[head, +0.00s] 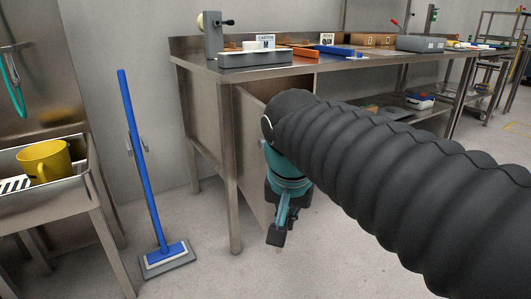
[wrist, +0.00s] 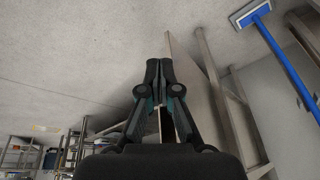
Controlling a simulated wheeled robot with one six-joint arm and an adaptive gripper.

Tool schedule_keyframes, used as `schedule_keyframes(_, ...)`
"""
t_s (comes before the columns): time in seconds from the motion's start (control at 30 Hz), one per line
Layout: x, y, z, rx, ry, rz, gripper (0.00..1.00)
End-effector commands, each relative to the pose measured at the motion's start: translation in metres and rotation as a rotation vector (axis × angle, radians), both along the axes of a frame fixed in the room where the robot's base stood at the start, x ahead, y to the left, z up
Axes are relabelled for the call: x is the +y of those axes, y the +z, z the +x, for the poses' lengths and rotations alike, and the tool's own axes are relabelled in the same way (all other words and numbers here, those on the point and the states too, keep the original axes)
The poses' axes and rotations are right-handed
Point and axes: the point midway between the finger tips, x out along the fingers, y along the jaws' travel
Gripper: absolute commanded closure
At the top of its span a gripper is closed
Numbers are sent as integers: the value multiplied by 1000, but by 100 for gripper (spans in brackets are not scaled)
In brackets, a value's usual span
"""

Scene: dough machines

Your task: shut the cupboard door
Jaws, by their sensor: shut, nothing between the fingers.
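The cupboard door (head: 252,140) is a plain metal panel under the left end of the steel workbench. It stands open, swung out from the bench's front leg, and my arm hides part of it. My gripper (head: 278,232) is shut and empty, pointing down beside the door's outer part, low over the floor. In the wrist view the two fingertips of my gripper (wrist: 159,68) are together, and the door (wrist: 186,72) rises just to their right. I cannot tell whether they touch.
The steel workbench (head: 190,58) carries a grey scale, trays and boxes. A blue-handled floor brush (head: 137,150) leans at the wall, left of the bench. A sink unit (head: 75,195) with a yellow jug (head: 45,161) stands at the far left. Floor between brush and door is clear.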

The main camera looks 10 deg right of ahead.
Motion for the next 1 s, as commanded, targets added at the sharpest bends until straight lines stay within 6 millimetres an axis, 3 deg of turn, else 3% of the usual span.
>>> schedule_keyframes(0.03, 5, 19, 17, 21, -65, 1, 100)
schedule_keyframes(0.2, 20, 65, 63, 62, -347, -12, 100)
schedule_keyframes(0.5, 54, 118, 127, 41, -809, -66, 100)
schedule_keyframes(0.77, 65, 127, 144, 7, -971, -87, 100)
schedule_keyframes(1.0, 54, 101, 145, 6, -978, -88, 100)
